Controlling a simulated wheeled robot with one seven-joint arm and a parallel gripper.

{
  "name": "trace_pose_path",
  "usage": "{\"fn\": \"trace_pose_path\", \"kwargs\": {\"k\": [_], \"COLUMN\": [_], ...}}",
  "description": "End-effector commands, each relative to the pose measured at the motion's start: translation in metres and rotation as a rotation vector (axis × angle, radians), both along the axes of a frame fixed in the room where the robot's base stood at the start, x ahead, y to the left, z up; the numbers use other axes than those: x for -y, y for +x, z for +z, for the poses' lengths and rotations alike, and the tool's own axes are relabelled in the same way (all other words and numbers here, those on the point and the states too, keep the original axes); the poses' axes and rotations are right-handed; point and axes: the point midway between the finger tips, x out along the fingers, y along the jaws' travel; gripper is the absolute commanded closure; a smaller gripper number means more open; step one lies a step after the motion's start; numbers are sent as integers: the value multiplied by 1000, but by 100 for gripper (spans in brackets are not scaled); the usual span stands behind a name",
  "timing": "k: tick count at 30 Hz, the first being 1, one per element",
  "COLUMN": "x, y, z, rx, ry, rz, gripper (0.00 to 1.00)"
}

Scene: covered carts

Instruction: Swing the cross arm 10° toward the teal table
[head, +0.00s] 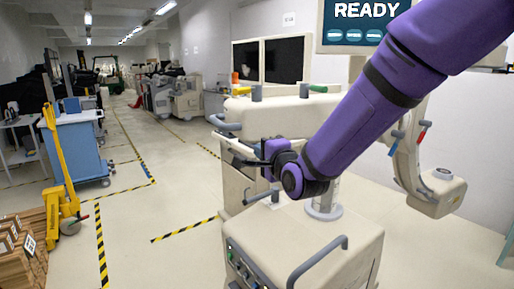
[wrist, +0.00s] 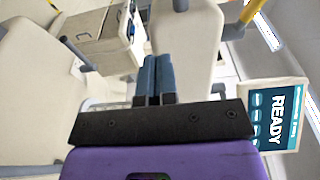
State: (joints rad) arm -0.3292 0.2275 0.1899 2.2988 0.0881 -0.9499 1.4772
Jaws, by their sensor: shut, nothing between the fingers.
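A cream C-arm machine stands at the right in the head view. Its cart (head: 300,240) has grey handles and a short column (head: 325,200). The curved C (head: 408,160), with red and blue handles, hangs at the right. My gripper (head: 246,160) is left of the column, above the cart's left side. In the wrist view its two fingers (wrist: 153,78) are together and empty, in front of a cream surface (wrist: 187,45); contact cannot be told. A teal edge (head: 506,245) shows at lower right, perhaps the teal table.
A READY screen (head: 362,22) is at the top; it also shows in the wrist view (wrist: 275,113). A cream cabinet with dark monitors (head: 285,60) stands behind. A blue cart (head: 75,150), a yellow jack (head: 57,170) and boxes (head: 22,250) are left. The taped floor between is clear.

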Motion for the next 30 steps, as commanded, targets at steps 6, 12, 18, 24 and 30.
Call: {"fn": "trace_pose_path", "kwargs": {"k": [6,12,18,24,30], "x": [10,17,21,22,21], "y": [-22,-37,-45,-47,-47], "z": [0,0,0,0,0], "rx": [-1,0,0,0,0], "ry": [0,0,0,0,0], "rz": [-1,-1,-1,-1,-1], "gripper": [100,100,100,100,100]}}
